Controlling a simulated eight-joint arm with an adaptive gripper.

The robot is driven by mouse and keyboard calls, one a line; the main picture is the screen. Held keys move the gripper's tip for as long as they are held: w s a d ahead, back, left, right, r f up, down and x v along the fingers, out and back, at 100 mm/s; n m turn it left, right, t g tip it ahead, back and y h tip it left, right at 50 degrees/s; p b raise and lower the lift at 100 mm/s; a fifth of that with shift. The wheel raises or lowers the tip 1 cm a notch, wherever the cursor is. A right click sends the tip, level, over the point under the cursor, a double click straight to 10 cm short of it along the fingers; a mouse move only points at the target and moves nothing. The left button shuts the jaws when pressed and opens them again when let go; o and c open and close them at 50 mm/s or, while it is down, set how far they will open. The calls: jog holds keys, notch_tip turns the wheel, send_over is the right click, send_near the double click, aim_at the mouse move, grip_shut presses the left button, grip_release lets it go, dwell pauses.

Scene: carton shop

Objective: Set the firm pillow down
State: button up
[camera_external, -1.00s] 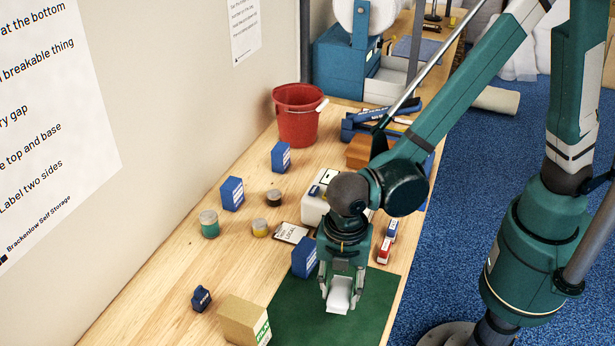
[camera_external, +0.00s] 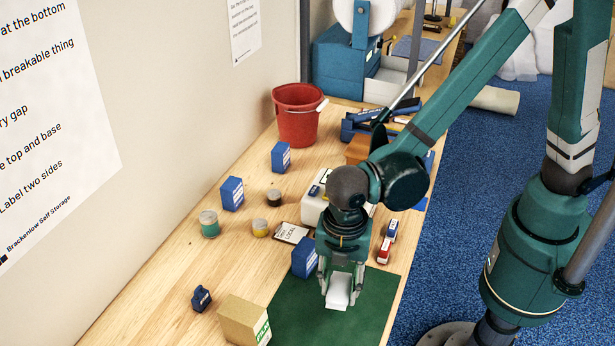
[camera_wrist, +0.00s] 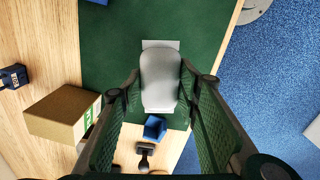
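The firm pillow is a small pale grey-white pad (camera_external: 338,290) between the fingers of my gripper (camera_external: 340,294). In the wrist view the pillow (camera_wrist: 160,78) lies lengthwise between the two fingertips (camera_wrist: 160,82), with a flat pale strip at its far end. The fingers sit close along its sides and appear shut on it. The pillow is over the green mat (camera_external: 375,300), which also fills the upper middle of the wrist view (camera_wrist: 110,55). I cannot tell whether its underside touches the mat.
A brown carton (camera_external: 243,320) stands at the mat's left edge. A blue box (camera_external: 305,257) stands at its back edge. Small red and blue blocks (camera_external: 385,250) lie to the right. Jars, blue boxes and a red bucket (camera_external: 297,115) stand farther back. The mat's right part is clear.

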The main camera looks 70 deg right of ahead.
jog(key=w+d+m, duration=0.1)
jog(key=w+d, duration=0.2)
jog(key=w, duration=1.3)
jog(key=w+d+m, duration=0.1)
jog(key=w+d, duration=0.3)
jog(key=w, duration=1.2)
send_over(240, 262)
jog(key=shift+f, duration=3.15)
jog(key=shift+f, duration=0.1)
jog(key=shift+f+p, duration=0.3)
jog(key=shift+f, duration=1.45)
jog(key=shift+f, duration=0.25)
jog(key=o, duration=0.6)
jog(key=shift+r, duration=0.1)
